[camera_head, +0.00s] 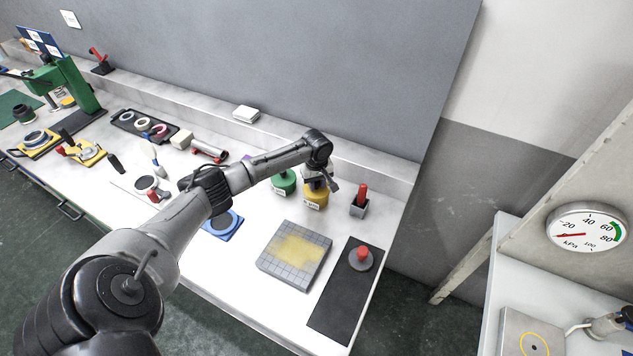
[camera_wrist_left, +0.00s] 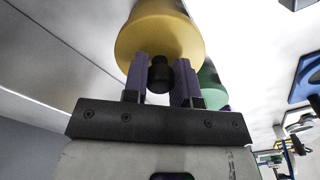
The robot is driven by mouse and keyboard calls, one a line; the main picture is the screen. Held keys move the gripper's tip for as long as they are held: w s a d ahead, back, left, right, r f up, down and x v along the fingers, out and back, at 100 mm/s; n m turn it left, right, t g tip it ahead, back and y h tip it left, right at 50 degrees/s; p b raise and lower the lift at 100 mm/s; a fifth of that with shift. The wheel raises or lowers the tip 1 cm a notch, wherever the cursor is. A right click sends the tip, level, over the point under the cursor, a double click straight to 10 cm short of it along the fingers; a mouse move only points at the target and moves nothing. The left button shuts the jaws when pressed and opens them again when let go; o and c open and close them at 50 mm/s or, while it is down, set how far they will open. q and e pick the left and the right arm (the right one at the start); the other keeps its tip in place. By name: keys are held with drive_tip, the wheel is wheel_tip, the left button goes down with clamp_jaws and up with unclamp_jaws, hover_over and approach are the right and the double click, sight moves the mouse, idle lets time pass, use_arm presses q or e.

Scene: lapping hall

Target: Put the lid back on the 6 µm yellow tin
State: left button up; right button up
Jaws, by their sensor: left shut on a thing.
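The yellow tin (camera_head: 318,198) stands at the back right of the white bench, with a white label on its front. My left gripper (camera_head: 318,181) is right over its top, coming down from above. In the left wrist view the purple fingers of my left gripper (camera_wrist_left: 161,78) are shut on a black knob (camera_wrist_left: 160,72) on a broad yellow round lid (camera_wrist_left: 160,34). The lid's seam with the tin is hidden, so I cannot tell whether it sits fully on the rim. My right gripper is not in view.
A green tin (camera_head: 284,184) stands close left of the yellow tin. In front lie a gridded plate (camera_head: 294,255) with a yellow patch and a dark mat (camera_head: 341,305) bearing a red-knobbed disc (camera_head: 361,257).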

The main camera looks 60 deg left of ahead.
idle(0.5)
use_arm(q)
drive_tip(key=shift+p, duration=0.7)
idle(0.8)
drive_tip(key=shift+f+p, duration=0.1)
drive_tip(key=shift+p, duration=0.35)
drive_tip(key=shift+p, duration=0.6)
idle(0.7)
drive_tip(key=shift+f, duration=0.1)
drive_tip(key=o, duration=0.8)
drive_tip(key=shift+c, duration=0.2)
drive_tip(key=shift+o, duration=1.2)
